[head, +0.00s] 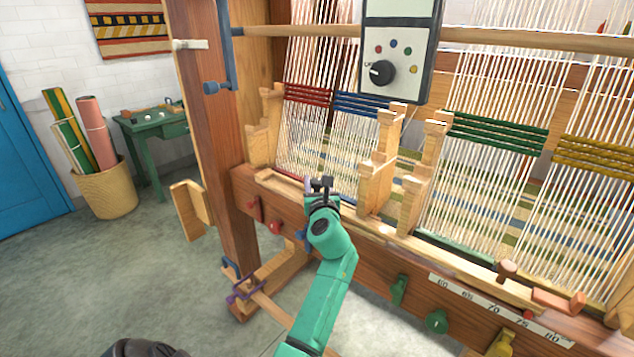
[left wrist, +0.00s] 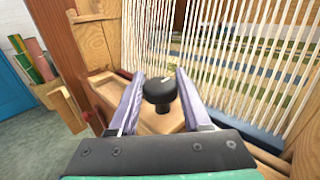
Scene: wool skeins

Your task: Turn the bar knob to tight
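A round black knob (left wrist: 160,90) with a small white mark on top stands on a dark stem over a pale wooden block (left wrist: 158,122) in the left wrist view. My left gripper (left wrist: 160,78) is open, with one lilac finger on each side of the knob. Narrow gaps seem to show beside it; I cannot tell whether either finger touches. In the head view my left gripper (head: 322,187) is at the loom's front beam (head: 345,225), its fingers small and partly hidden. No tight marking is legible. My right gripper is out of view.
A control box (head: 400,45) with another black dial (head: 381,73) hangs above right. Wooden uprights (head: 380,165) and taut white warp threads stand close behind and right of the gripper. Coloured pegs and a number scale (head: 490,308) line the beam. Open floor lies left.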

